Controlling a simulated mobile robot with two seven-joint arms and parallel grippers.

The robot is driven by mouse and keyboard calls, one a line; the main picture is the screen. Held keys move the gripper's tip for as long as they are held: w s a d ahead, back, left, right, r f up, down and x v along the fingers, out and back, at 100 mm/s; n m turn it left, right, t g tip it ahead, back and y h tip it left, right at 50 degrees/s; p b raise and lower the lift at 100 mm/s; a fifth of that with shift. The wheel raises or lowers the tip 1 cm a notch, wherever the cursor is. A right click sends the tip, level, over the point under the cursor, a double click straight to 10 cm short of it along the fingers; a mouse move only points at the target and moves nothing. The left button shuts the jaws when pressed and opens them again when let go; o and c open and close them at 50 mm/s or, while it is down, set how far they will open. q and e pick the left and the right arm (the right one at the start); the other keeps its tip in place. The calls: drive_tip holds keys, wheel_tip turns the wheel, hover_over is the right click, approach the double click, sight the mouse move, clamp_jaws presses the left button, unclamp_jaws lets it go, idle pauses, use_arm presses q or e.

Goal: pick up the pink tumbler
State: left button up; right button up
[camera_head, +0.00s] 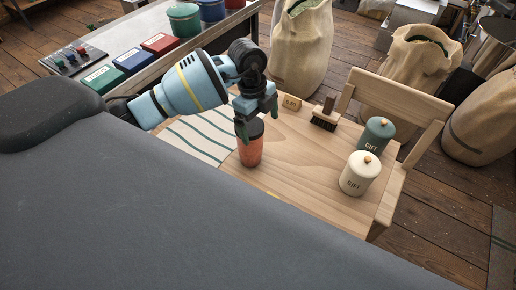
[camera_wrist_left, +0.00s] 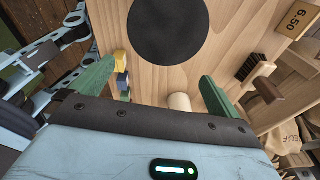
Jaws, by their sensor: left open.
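The pink tumbler (camera_head: 250,152), salmon-pink with a dark lid, stands upright on the wooden table (camera_head: 300,165). In the left wrist view its dark round lid (camera_wrist_left: 168,28) fills the top middle, beyond the fingertips. My left gripper (camera_head: 255,120) is over the tumbler in the head view and hides part of its top. Its two green fingers are spread in the left wrist view (camera_wrist_left: 155,85), with no object held between them. I cannot tell whether a finger touches the tumbler. My right gripper is not in view.
A cream GIFT canister (camera_head: 359,175) and a teal GIFT canister (camera_head: 376,135) stand at the table's right. A brush (camera_head: 325,115) and price sign (camera_head: 292,102) are at the back. A striped cloth (camera_head: 205,138) lies left. The tabletop between tumbler and canisters is clear.

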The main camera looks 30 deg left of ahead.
sight(249, 125)
use_arm(q)
drive_tip(key=a, duration=0.1)
drive_tip(key=a+r+n+y, duration=0.1)
drive_tip(key=a+y, duration=0.1)
drive_tip(key=shift+w+r, duration=0.35)
drive_tip(key=shift+w, duration=0.05)
drive_tip(key=shift+a+n, duration=0.3)
drive_tip(key=shift+a, duration=0.05)
drive_tip(key=shift+f, duration=3.9)
drive_tip(key=c, duration=1.4)
